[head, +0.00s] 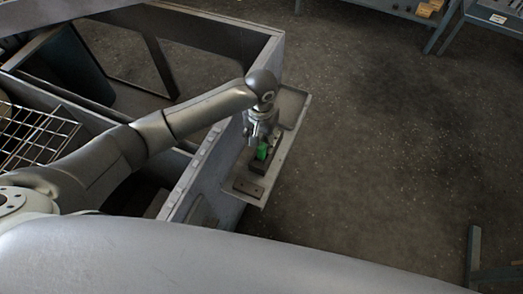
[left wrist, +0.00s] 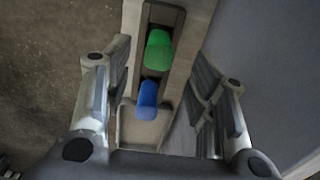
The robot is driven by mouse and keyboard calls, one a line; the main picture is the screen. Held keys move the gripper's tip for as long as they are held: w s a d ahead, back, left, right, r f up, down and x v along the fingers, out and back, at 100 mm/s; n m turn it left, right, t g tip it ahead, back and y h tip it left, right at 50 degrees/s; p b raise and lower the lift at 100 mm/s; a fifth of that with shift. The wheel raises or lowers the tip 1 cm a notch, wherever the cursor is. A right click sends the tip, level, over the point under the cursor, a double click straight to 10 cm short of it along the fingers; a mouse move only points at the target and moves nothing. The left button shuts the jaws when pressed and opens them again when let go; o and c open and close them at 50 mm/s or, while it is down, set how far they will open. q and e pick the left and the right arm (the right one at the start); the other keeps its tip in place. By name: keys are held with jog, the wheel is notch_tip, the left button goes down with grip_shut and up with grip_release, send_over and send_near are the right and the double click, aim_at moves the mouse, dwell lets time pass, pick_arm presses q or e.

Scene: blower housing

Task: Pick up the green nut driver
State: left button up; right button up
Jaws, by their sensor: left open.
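The green nut driver (head: 262,151) stands in a dark holder (head: 258,167) on a narrow grey ledge; only its green handle shows. In the left wrist view its green handle (left wrist: 158,50) sits in the dark holder beside a blue handle (left wrist: 148,98). My left gripper (head: 262,136) is above the holder, close to the green handle. In the left wrist view the open fingers (left wrist: 160,62) spread to either side of the handles, with gaps on both sides. No contact with the green handle is visible. My right gripper is not in view.
The ledge (head: 284,148) has a raised rim and is fixed to the side of a grey metal housing (head: 212,160). A wire basket (head: 32,133) is at the left. The floor (head: 380,140) to the right is open.

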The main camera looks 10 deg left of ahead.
aim_at(261, 146)
pick_arm(q)
notch_tip(261, 146, down, 4)
jog(key=shift+s+f, duration=0.1)
jog(key=shift+f, duration=0.6)
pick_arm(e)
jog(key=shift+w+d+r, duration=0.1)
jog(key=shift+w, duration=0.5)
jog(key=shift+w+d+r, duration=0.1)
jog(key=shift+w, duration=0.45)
pick_arm(q)
jog(key=c, duration=0.5)
grip_shut()
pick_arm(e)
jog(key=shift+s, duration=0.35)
